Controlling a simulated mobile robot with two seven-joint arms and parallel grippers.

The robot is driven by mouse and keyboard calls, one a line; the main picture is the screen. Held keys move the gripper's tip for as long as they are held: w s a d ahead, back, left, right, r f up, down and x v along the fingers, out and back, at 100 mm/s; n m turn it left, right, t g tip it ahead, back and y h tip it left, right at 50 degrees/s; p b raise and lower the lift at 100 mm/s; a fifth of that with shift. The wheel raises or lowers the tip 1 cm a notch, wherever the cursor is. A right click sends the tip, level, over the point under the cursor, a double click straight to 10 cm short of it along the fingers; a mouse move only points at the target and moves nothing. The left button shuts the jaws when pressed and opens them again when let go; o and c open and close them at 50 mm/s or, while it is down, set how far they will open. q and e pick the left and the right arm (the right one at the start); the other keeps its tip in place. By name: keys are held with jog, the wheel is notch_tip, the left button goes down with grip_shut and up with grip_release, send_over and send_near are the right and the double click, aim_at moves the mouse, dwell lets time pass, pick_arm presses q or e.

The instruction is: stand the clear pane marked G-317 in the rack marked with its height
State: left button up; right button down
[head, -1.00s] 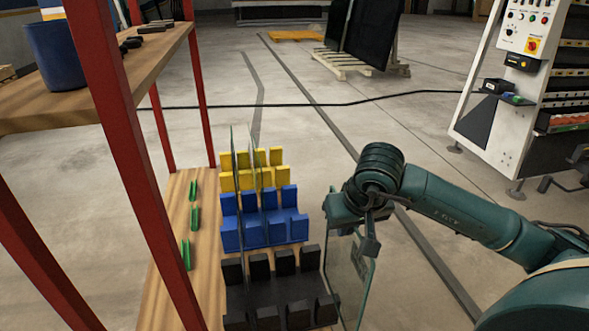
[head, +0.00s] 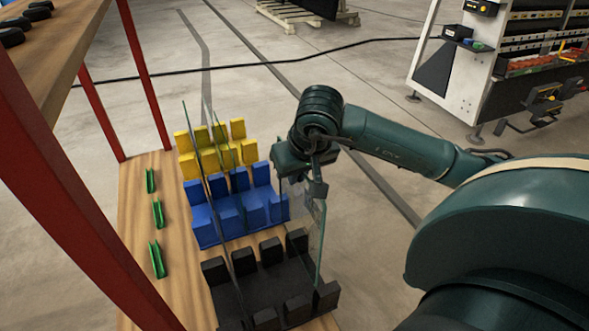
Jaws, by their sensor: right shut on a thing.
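My right gripper (head: 316,182) is shut on the upper part of a clear pane (head: 318,235), which hangs upright, almost edge-on. The pane's lower end is at the right side of the black rack (head: 250,284); I cannot tell whether it is in a slot or just beside or above it. No mark on the pane is readable. The blue rack (head: 232,215) and yellow rack (head: 215,153) stand behind the black one, and no height marks are readable on any of them. My left gripper is out of view.
Other thin clear panes (head: 213,185) stand edge-on toward the racks' left side. Several green clips (head: 158,214) lie on the wooden board (head: 135,192) left of the racks. A red-framed shelf (head: 60,185) rises at the left.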

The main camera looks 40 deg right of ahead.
jog(key=b, duration=0.3)
send_over(297, 225)
jog(key=shift+s+x, duration=0.2)
jog(key=shift+x, duration=0.95)
jog(key=shift+s+x, duration=0.25)
jog(key=shift+x, duration=0.95)
jog(key=shift+f+b, duration=1.3)
jog(key=shift+f, duration=0.05)
notch_tip(297, 225, down, 3)
jog(key=shift+r+b, duration=0.25)
jog(key=shift+b, duration=1)
jog(key=shift+f+b, duration=1.4)
jog(key=shift+f, duration=0.05)
jog(key=shift+f+b, duration=1)
jog(key=shift+f, duration=0.2)
pick_arm(q)
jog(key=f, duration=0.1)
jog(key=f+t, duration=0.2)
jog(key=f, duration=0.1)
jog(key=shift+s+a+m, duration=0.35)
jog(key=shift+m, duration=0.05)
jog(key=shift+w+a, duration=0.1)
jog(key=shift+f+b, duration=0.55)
jog(key=shift+b, duration=0.25)
pick_arm(e)
jog(key=shift+f, duration=0.6)
